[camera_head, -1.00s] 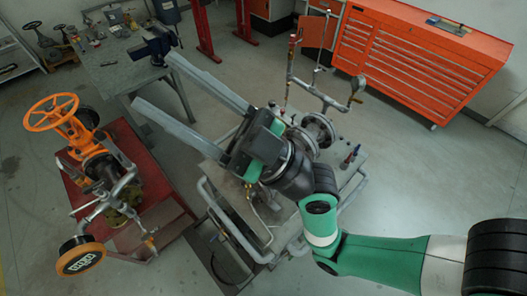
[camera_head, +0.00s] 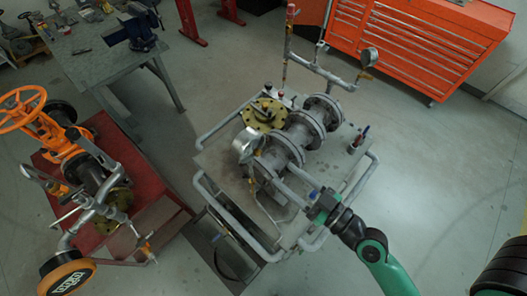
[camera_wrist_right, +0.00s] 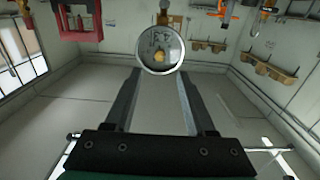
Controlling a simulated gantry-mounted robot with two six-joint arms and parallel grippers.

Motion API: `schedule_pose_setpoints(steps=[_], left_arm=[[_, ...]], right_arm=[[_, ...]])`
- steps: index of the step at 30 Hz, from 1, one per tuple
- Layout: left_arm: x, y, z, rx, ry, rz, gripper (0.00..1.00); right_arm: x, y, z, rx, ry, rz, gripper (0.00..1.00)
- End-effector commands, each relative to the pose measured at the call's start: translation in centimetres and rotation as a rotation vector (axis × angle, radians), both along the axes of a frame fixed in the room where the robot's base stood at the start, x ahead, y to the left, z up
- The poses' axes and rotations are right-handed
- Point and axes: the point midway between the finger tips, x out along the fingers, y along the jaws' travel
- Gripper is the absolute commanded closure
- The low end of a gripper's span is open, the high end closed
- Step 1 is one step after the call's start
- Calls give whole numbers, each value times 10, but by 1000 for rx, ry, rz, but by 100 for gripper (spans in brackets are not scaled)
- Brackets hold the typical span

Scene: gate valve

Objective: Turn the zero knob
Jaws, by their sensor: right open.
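A round gauge (camera_head: 245,145) with a pale face and metal rim stands at the near left end of the grey flanged pipe assembly (camera_head: 300,130). In the wrist view the fingertips (camera_wrist_right: 158,74) lie to either side of the gauge's lower part. Nothing is held between them. Whether the fingers touch the gauge cannot be told. My left gripper is not in view.
The pipe assembly stands on a grey cart with tubular rails (camera_head: 225,222). A thin pipe with another gauge (camera_head: 369,56) rises behind. An orange valve (camera_head: 60,140) on a red stand is at left. A workbench (camera_head: 95,55) and red cabinet (camera_head: 410,40) stand behind.

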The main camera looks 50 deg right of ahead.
Motion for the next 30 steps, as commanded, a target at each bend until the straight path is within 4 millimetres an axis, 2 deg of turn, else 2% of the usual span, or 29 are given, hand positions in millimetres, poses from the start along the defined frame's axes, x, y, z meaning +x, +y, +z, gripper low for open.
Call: schedule_pose_setpoints(steps=[1, 3, 10, 15, 22, 23, 30], left_arm=[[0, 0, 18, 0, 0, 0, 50], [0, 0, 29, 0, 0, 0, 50], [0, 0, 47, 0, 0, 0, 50], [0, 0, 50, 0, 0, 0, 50], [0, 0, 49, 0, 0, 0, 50], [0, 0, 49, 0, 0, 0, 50], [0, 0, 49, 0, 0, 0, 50]], right_arm=[[12, 0, 10, -1, -2, 5, 45], [29, -1, 11, -1, -2, 5, 45], [74, -5, 5, 0, -2, 2, 45], [88, -5, 2, -1, -2, 2, 45], [89, -5, 1, 0, -1, 1, 45], [89, -5, 1, 0, -1, 1, 46], [89, -6, 1, 0, -1, 1, 90]])
